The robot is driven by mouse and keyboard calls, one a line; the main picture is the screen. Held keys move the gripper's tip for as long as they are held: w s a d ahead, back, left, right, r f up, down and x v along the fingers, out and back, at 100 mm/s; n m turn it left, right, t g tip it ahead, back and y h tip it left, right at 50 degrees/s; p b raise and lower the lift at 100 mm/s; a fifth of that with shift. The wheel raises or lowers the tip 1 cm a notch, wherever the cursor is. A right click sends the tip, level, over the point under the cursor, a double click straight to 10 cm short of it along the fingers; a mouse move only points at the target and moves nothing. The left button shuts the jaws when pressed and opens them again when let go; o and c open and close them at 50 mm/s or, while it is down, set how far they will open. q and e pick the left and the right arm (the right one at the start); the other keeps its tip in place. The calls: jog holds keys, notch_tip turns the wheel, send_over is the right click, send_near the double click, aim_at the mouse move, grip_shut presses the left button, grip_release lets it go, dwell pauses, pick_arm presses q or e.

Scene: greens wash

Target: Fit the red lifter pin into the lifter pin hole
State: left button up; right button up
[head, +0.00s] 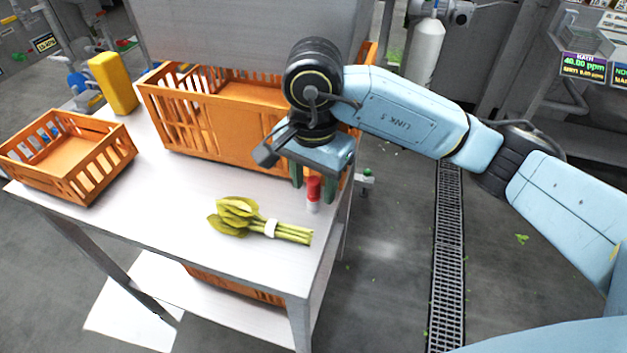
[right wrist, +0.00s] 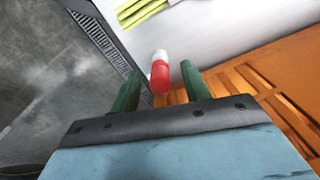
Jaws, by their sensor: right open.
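The red lifter pin (head: 313,188) has a red top and a pale lower end. It appears to stand upright on the steel table near its right edge. My right gripper (head: 313,195) is above the table with its two green fingers pointing down, one on each side of the pin. In the right wrist view the pin (right wrist: 160,78) shows between the open fingers (right wrist: 160,72), with visible gaps on both sides. I cannot make out the lifter pin hole in either view. My left gripper is not in view.
A banded bundle of greens (head: 240,216) lies left of the pin on the table (head: 180,195). A large orange crate (head: 195,125) stands behind, under a grey steel housing (head: 240,30). A smaller orange crate (head: 70,155) and a yellow bottle (head: 113,83) are at left. Floor drain (head: 449,240) runs at right.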

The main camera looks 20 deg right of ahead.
aim_at(314, 179)
jog(key=shift+c, duration=0.2)
grip_shut()
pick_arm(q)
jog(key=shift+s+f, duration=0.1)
pick_arm(e)
jog(key=shift+r, duration=0.25)
jog(key=shift+r+p, duration=0.6)
jog(key=shift+r, duration=0.6)
jog(key=shift+r+p, duration=0.6)
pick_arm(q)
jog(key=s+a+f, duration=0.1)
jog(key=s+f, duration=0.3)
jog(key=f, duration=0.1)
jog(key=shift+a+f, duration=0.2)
pick_arm(e)
jog(key=shift+r, duration=0.45)
pick_arm(q)
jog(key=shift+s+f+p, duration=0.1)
jog(key=shift+p, duration=0.2)
pick_arm(e)
jog(key=shift+r, duration=0.1)
